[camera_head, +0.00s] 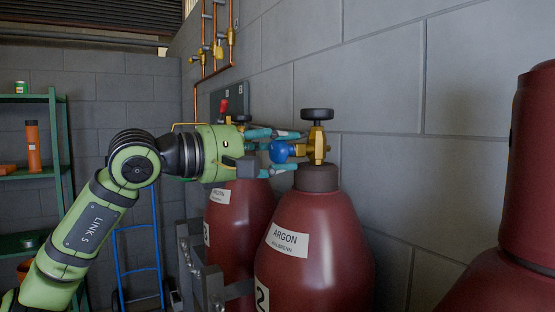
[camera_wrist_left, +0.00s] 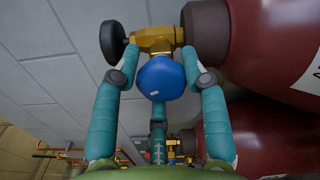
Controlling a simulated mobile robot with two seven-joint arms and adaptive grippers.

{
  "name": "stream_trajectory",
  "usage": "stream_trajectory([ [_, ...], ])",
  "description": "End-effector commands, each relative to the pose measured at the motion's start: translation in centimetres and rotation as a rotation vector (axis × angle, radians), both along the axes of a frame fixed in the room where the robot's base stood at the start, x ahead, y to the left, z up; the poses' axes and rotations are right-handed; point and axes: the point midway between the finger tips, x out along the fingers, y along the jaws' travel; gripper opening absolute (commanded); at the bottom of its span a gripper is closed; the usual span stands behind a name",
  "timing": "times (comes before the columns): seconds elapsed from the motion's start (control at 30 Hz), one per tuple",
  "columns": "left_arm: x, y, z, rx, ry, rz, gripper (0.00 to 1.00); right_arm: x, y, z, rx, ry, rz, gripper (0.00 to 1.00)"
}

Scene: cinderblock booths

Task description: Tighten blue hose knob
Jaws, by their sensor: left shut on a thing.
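The blue hose knob (camera_head: 279,151) sits on the side of the brass valve (camera_head: 317,145) on top of the red cylinder labelled ARGON (camera_head: 300,270). A black handwheel (camera_head: 317,114) tops this valve. My left gripper (camera_head: 293,152) reaches in from the left, its teal fingers around the knob. In the left wrist view, the knob (camera_wrist_left: 162,78) lies between the fingers of the gripper (camera_wrist_left: 159,58), shut on it, with the tips close to the brass valve (camera_wrist_left: 155,40). The knob's underside is hidden. My right gripper is not in view.
A second red cylinder (camera_head: 232,220) stands behind on the left, and a large red one (camera_head: 490,270) is near at right. A grey block wall (camera_head: 385,80) runs close behind the valves. Copper pipes (camera_head: 203,45), a blue hand truck (camera_head: 137,270) and green shelves (camera_head: 57,140) are farther off.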

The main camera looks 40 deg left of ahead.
Motion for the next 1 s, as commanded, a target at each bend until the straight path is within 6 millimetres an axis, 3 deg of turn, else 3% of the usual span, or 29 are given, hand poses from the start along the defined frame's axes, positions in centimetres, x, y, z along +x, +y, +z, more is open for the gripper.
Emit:
stream_trajectory([
  [0.5, -0.05, -0.19, -0.20, 0.327, -0.094, -0.003, 0.11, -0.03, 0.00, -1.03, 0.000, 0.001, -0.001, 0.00],
  [1.0, 0.02, -0.30, -0.45, 0.387, -0.105, -0.007, 0.10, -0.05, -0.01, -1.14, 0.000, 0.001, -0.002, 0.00],
])
